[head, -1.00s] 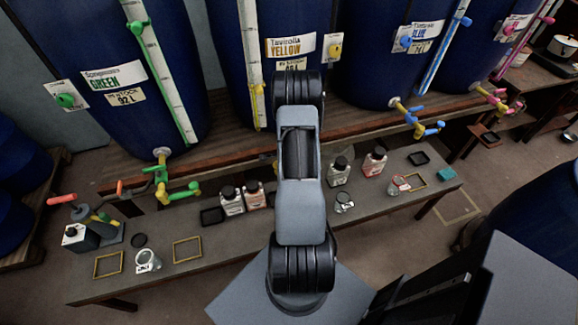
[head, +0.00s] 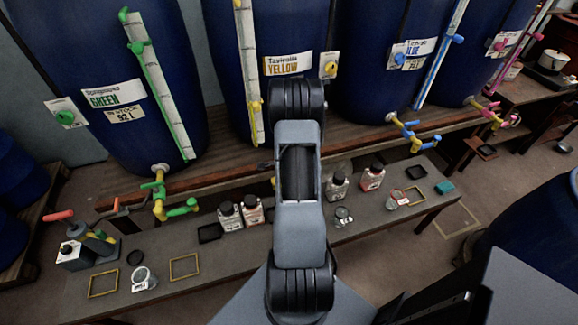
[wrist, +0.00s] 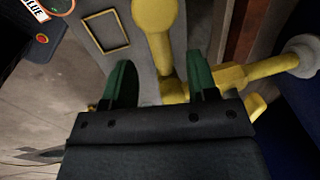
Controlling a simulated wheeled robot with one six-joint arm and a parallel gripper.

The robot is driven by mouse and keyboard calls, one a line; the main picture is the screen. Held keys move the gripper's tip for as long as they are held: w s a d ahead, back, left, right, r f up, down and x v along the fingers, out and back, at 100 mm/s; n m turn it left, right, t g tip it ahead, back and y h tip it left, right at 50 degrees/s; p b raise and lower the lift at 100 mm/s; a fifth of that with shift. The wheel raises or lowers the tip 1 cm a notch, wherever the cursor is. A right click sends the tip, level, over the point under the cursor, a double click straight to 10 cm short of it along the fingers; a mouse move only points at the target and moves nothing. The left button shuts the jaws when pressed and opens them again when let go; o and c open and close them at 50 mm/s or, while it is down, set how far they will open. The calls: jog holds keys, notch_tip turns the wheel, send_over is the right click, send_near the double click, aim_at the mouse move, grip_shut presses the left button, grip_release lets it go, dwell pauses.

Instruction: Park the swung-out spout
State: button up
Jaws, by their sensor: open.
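My gripper (wrist: 160,68) is open in the wrist view, with one green finger on each side of a yellow spout (wrist: 156,32). The spout has a round knob-like end at the top of the picture. Its base meets a yellow tap body (wrist: 228,78) between and behind the fingers. The tap's pipe runs right to a dark vat wall. I cannot tell whether either finger touches the spout. In the head view my arm hides my gripper and most of this tap, below the vat labelled YELLOW (head: 288,64). A small yellow bit (head: 273,183) shows left of the arm.
The green tap (head: 160,193) and blue tap (head: 405,131) stand out over the bench (head: 225,262). One frame (wrist: 106,31) also shows near my left finger.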

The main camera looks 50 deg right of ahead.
notch_tip(320, 180, up, 8)
jog(key=s, duration=0.1)
jog(key=shift+s+a+r, duration=0.2)
jog(key=shift+s+a, duration=0.05)
jog(key=shift+a, duration=0.2)
dwell(0.4)
